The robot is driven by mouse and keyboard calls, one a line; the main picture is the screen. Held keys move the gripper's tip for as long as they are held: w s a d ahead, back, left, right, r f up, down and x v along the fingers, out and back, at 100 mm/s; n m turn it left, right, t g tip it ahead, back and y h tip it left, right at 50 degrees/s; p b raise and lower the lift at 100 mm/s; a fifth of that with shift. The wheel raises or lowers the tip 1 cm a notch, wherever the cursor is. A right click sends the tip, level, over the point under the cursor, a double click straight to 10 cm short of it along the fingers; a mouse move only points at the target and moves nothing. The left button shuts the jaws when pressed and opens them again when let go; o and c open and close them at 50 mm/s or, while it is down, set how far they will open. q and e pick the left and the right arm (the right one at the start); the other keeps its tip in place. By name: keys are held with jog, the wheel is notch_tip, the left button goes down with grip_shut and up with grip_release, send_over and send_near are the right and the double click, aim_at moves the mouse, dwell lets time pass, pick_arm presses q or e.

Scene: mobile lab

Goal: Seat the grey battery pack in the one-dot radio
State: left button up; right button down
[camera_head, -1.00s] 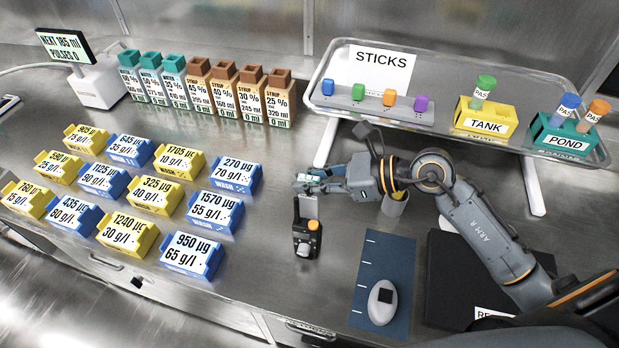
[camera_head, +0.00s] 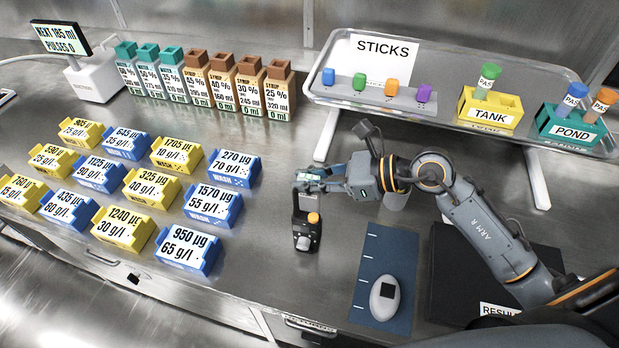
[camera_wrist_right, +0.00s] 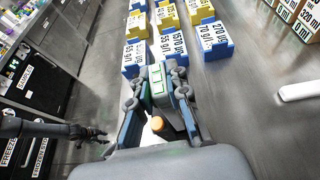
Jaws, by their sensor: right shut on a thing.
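My right gripper (camera_head: 308,182) is shut on a small piece with green and pale parts, seen between its fingers in the right wrist view. A grey slab, which looks like the battery pack (camera_head: 310,201), shows just below the fingers. A black device with an orange knob and a grey knob, which looks like the radio (camera_head: 304,236), stands directly below on the bench. Its orange knob also shows in the right wrist view (camera_wrist_right: 157,124). The slab overlaps the device's upper end; I cannot tell how deep it sits. No dot is readable. A dark gripper, apparently my left (camera_wrist_right: 97,136), is small at lower left.
Yellow and blue labelled blocks (camera_head: 190,250) fill the bench to the left. A blue mat (camera_head: 372,250) with a white oval device (camera_head: 385,297) lies to the right. A raised tray (camera_head: 330,98) is at the back.

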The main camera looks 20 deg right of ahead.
aim_at(310, 202)
jog(key=shift+s+a+b, duration=0.1)
jog(key=shift+b, duration=0.3)
dwell(1.2)
jog(key=shift+f+b, duration=3)
jog(key=shift+f, duration=0.2)
jog(key=c, duration=1.2)
grip_release()
jog(key=shift+s, duration=0.1)
jog(key=v, duration=1.2)
